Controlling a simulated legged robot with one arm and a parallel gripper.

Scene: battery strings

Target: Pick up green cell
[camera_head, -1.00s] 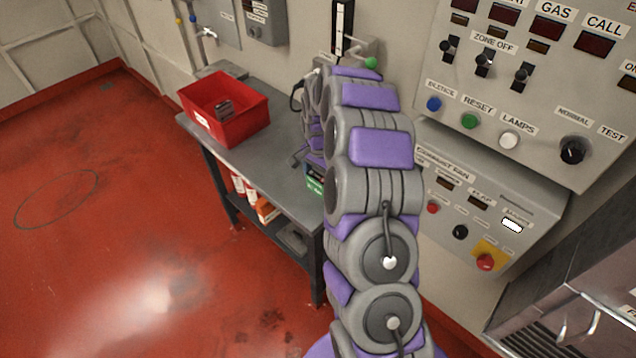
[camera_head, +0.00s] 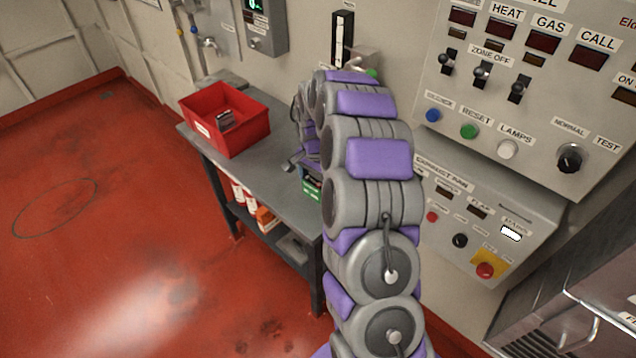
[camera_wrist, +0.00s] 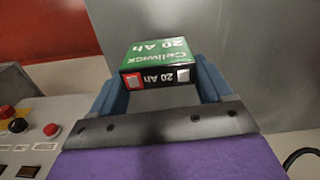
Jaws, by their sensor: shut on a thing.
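The green cell (camera_wrist: 160,56) is a green-topped block with a black end marked "20 Ah" and a red and a light terminal patch. In the wrist view it sits between the blue fingers of my gripper (camera_wrist: 160,88), which is shut on it. In the head view part of the green cell (camera_head: 312,188) shows just left of my arm, by the bench's right end. My arm hides most of the cell and the gripper there. I cannot tell whether the cell touches the bench.
A grey bench (camera_head: 256,172) stands left of my arm, with a red bin (camera_head: 240,137) holding a dark block (camera_head: 225,119). Bottles and an orange box (camera_head: 265,217) are on its lower shelf. Control panels (camera_head: 540,75) stand close on the right. Red floor at left is clear.

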